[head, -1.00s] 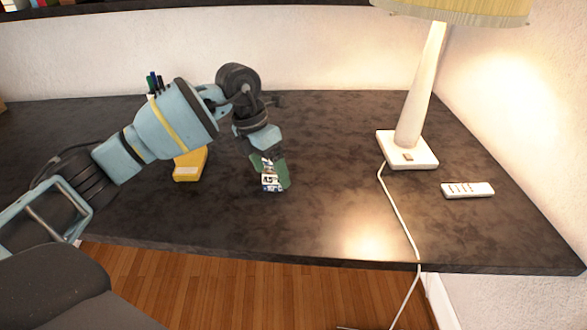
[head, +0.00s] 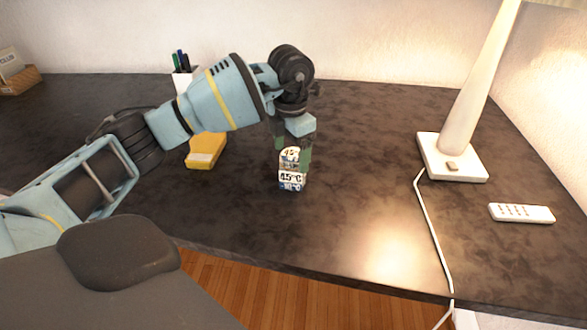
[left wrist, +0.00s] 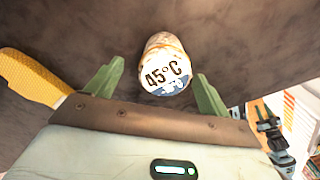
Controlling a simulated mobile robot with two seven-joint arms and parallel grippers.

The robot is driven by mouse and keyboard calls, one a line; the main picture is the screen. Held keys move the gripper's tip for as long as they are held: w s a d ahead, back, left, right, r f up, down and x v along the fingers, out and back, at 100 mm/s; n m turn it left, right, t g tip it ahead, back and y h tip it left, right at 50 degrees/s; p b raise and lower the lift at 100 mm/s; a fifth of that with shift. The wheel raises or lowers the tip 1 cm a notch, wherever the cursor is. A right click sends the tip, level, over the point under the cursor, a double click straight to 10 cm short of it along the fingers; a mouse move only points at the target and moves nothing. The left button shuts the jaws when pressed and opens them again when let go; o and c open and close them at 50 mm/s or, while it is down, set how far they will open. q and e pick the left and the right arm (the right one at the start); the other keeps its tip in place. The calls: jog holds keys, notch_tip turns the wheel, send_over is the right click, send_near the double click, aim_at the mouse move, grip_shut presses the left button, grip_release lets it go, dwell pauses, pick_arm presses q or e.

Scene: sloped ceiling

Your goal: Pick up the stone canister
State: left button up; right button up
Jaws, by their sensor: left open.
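My right gripper is not in view.
A yellow object (head: 206,150) lies left of the canister, under my left arm. A pen cup (head: 184,80) stands behind. A white lamp (head: 452,158) with a cord and a white remote (head: 521,213) are at right. The desk (head: 360,170) between is clear.

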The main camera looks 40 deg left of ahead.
aim_at(293, 168)
pick_arm(q)
jog(key=shift+d+f, duration=0.15)
jog(key=shift+f, duration=1.15)
jog(key=shift+d+f, duration=0.1)
jog(key=shift+f, duration=1.2)
jog(key=shift+r, duration=0.1)
jog(key=c, duration=1.4)
jog(key=shift+o, duration=0.2)
jog(key=shift+r, duration=0.55)
notch_tip(293, 168, up, 3)
jog(key=shift+d+f, duration=0.1)
jog(key=shift+f, duration=0.1)
jog(key=s+d, duration=0.7)
jog(key=s+d+r, duration=0.1)
jog(key=s+d, duration=0.3)
jog(key=shift+s+d+r, duration=0.1)
jog(key=shift+s, duration=0.05)
